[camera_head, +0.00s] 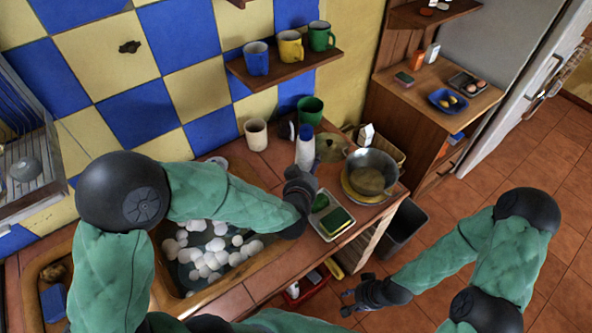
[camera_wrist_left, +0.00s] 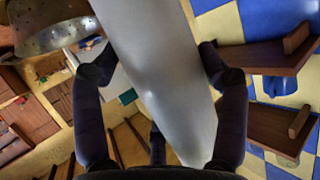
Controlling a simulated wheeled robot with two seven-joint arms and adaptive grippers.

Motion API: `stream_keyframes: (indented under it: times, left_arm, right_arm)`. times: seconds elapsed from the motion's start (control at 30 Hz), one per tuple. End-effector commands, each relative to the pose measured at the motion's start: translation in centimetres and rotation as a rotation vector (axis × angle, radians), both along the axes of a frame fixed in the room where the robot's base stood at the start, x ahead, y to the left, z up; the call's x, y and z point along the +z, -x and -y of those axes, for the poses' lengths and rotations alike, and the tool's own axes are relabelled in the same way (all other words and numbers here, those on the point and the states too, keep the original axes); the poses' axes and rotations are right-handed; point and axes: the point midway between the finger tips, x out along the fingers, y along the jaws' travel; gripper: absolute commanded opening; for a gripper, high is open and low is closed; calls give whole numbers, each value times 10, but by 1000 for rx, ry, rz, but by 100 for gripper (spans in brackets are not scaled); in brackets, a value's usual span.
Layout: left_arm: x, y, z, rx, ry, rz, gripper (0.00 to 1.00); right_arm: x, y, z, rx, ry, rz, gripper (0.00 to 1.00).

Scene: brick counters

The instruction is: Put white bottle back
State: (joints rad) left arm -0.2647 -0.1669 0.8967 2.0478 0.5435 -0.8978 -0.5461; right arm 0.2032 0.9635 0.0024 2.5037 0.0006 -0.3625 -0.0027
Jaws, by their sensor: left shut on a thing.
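The white bottle (camera_head: 305,152) with a blue top stands out above my left gripper (camera_head: 301,177) in the head view, over the back of the counter. In the left wrist view the pale bottle (camera_wrist_left: 160,75) fills the space between the two dark fingers of my left gripper (camera_wrist_left: 153,62), which is shut on it. Whether its base touches the counter is hidden by the gripper. My right gripper (camera_head: 346,301) is low at the right, away from the counter, with its fingers apart and nothing between them.
A white cup (camera_head: 256,134) and a green cup (camera_head: 310,111) stand near the wall. A metal pot (camera_head: 371,172) is right of the bottle. A tray with sponges (camera_head: 333,222) lies in front. A shelf with mugs (camera_head: 284,67) hangs above. The sink (camera_head: 168,290) holds foam.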

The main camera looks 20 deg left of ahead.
Motion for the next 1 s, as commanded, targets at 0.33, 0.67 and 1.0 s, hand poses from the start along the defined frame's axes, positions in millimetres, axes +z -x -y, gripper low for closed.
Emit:
stream_keyframes:
  times: [0.33, 0.67, 1.0]
  left_arm:
    - [-43, -58, -34, 3, -1, 0, 36]
    - [-71, -81, -46, 1, -1, 4, 36]
    - [-105, -88, -50, 1, -1, 1, 36]
  right_arm:
    - [-23, 0, 0, 1, 0, 0, 40]
    - [-31, 0, 0, 1, 0, 0, 40]
    - [-43, 0, 0, 1, 0, 0, 40]
